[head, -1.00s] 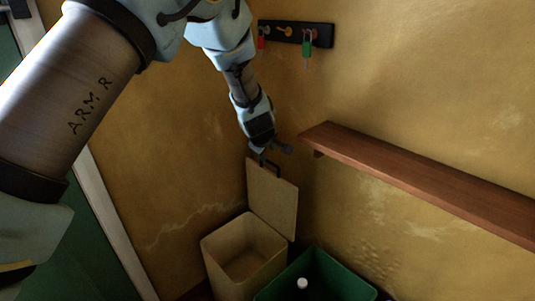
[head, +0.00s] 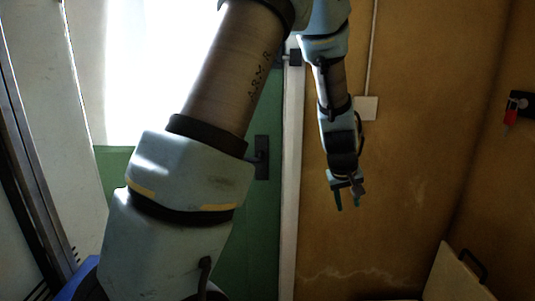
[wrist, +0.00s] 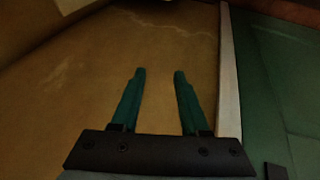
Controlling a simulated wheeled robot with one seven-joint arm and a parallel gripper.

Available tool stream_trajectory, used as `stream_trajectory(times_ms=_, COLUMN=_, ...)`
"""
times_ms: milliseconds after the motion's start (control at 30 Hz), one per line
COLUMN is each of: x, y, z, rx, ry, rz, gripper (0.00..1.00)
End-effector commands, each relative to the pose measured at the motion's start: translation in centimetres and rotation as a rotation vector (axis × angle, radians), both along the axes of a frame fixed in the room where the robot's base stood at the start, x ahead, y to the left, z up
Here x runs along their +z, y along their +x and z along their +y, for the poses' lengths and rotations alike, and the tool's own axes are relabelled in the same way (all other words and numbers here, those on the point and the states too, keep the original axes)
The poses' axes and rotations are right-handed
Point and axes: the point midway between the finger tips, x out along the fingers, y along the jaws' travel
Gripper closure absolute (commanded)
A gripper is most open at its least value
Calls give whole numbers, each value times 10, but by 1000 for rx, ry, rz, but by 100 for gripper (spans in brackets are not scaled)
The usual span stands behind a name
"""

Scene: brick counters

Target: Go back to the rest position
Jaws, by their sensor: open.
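My gripper (head: 347,203) hangs pointing down in front of the ochre wall, just right of the door frame in the head view. In the wrist view my gripper (wrist: 158,75) shows two teal fingers spread apart with nothing between them. It is open, empty and touches nothing that I can see.
A bin lid (head: 453,277) stands raised at the lower right; the bin below it is out of view. A green door (head: 255,215) with a white frame (head: 290,170) is behind my arm. A key rack (head: 520,103) hangs at the right edge.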

Motion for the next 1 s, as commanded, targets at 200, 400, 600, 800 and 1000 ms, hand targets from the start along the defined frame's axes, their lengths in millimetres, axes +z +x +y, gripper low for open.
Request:
stream_trajectory(times_ms=200, x=20, y=-24, z=161, rx=-14, ry=143, rz=60, gripper=55)
stream_trajectory(times_ms=400, x=26, y=-78, z=261, rx=-43, ry=252, rz=130, gripper=55)
stream_trajectory(times_ms=600, x=27, y=-110, z=299, rx=-59, ry=300, rz=171, gripper=55)
stream_trajectory(times_ms=800, x=26, y=-113, z=302, rx=-63, ry=305, rz=175, gripper=55)
stream_trajectory(times_ms=1000, x=26, y=-112, z=301, rx=-62, ry=304, rz=174, gripper=55)
